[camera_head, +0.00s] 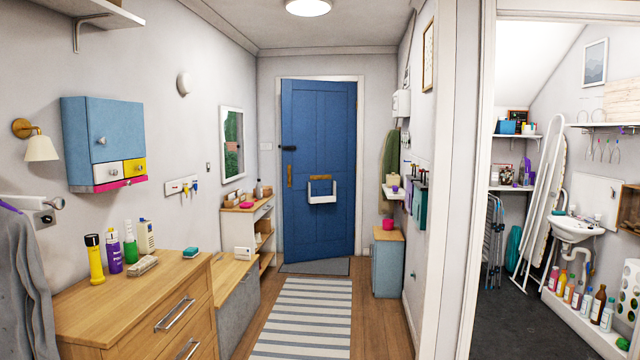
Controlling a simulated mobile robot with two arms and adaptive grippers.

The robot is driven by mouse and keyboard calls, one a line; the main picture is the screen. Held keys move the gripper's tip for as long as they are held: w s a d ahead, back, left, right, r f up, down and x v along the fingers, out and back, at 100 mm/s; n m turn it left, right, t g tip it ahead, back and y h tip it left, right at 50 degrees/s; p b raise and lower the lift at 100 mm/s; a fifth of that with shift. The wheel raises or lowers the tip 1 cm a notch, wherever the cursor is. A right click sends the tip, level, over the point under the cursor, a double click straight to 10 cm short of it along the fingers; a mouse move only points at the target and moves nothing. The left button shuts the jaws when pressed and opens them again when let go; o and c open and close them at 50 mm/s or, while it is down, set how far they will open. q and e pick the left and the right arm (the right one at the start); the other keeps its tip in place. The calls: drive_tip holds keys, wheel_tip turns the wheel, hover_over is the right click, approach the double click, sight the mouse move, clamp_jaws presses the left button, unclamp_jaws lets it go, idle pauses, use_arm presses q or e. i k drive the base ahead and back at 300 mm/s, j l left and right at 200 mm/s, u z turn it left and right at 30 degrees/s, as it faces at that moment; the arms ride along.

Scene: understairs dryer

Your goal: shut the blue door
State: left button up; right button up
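The blue door (335,135) stands at the far end of the hallway in a white frame. It has a dark handle (289,149) on its left side, a brass plate below that and a white letter basket (321,190) at mid-height. Its left edge looks slightly taller than its right edge, so it seems to stand a little ajar towards me, hinged on the right. I cannot tell how wide the gap is. Neither of my grippers shows in the head view.
A striped rug (302,320) covers the hallway floor up to a grey doormat (314,267). A wooden drawer unit (125,305) and bench (235,280) line the left. A blue-grey cabinet (387,265) stands right of the door. A side room opens at right.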

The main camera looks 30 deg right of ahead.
sight(318, 117)
drive_tip(key=i+l+z, duration=0.35)
drive_tip(key=i+z, duration=0.65)
drive_tip(key=i, duration=5.5)
